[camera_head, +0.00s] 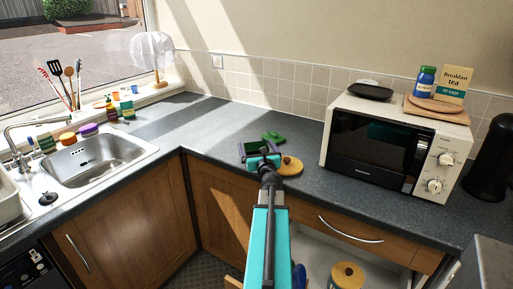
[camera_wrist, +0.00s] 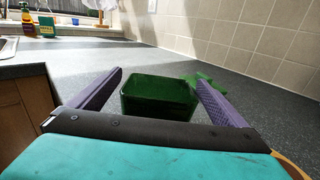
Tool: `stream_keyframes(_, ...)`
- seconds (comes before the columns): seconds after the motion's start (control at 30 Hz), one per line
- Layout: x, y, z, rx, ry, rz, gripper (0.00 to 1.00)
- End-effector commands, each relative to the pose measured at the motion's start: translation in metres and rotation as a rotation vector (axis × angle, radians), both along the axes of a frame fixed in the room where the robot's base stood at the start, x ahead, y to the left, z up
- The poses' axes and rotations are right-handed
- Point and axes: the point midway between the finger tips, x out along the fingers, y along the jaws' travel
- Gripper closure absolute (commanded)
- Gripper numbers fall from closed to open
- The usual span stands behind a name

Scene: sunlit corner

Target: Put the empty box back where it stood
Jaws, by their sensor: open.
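A dark green box (camera_wrist: 158,100) with an open top stands on the grey worktop (camera_wrist: 100,55) in the wrist view. Its inside looks dark and I make out nothing in it. My gripper (camera_wrist: 159,78) is open, with one purple finger on each side of the box. Gaps show between the fingers and the box walls. In the head view my gripper (camera_head: 257,148) is low over the worktop near the corner, left of the microwave, and mostly hides the box.
A flat, irregular green thing (camera_head: 273,137) lies just behind the box. A round wooden lid (camera_head: 291,166) is close to my gripper's right. The microwave (camera_head: 385,140) stands further right. An open drawer below holds a wooden-lidded jar (camera_head: 346,275). The worktop toward the sink (camera_head: 95,160) is clear.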

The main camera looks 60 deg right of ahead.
Motion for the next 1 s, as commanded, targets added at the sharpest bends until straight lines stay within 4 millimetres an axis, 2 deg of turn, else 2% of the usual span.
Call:
stream_keyframes(0.23,-0.001,0.001,0.003,0.0,0.0,0.0,0.03)
stream_keyframes(0.83,-0.037,0.039,0.002,0.001,-0.001,0.0,0.03)
stream_keyframes(1.0,-0.038,0.04,0.005,0.004,0.001,0.004,0.03)
